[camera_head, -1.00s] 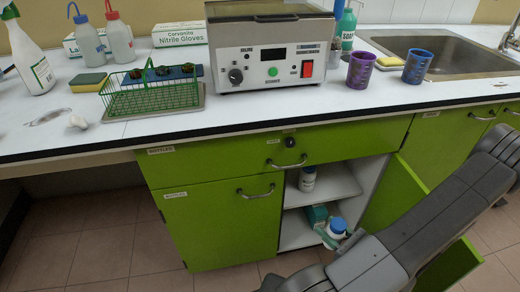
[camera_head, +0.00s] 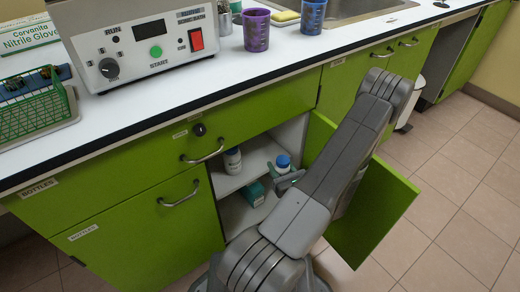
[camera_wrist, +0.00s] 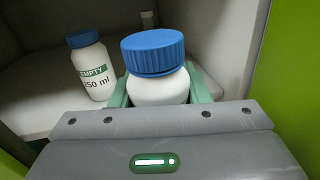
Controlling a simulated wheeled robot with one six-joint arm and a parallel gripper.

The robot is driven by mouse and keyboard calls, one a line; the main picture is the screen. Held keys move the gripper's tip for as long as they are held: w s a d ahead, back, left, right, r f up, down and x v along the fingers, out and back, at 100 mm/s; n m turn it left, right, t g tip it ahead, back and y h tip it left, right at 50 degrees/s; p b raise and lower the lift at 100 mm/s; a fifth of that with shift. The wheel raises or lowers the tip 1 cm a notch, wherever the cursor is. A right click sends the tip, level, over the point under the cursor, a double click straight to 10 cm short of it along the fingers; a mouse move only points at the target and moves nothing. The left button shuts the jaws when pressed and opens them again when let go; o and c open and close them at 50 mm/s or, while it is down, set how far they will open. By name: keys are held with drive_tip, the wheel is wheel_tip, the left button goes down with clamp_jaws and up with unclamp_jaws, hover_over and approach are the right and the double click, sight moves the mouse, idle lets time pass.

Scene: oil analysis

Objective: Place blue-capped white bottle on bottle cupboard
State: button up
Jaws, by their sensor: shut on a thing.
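The blue-capped white bottle (camera_wrist: 157,78) is upright between the green fingers of my gripper (camera_wrist: 160,92) in the wrist view. In the head view this bottle (camera_head: 283,163) shows at the open cupboard, partly hidden by my gripper (camera_head: 288,182). My gripper is shut on it. The bottle cupboard (camera_head: 228,213) is open, with a white shelf (camera_head: 235,181) inside. Whether the held bottle touches the shelf cannot be told.
The open green door (camera_head: 368,205) stands to the right of my arm. The white counter (camera_head: 150,105) with its dark edge runs above. Shelf room shows right of the standing bottle.

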drive_tip(key=b+x, duration=0.2)
drive_tip(key=x, duration=1)
drive_tip(key=shift+w+a+f, duration=0.1)
drive_tip(key=shift+w, duration=0.15)
wheel_tip(320, 180, down, 4)
drive_tip(key=shift+r+b, duration=0.15)
drive_tip(key=shift+b, duration=0.6)
drive_tip(key=shift+r, duration=0.15)
drive_tip(key=shift+f, duration=0.25)
drive_tip(key=o, duration=1)
drive_tip(key=shift+r, duration=0.1)
drive_tip(key=shift+c, duration=0.2)
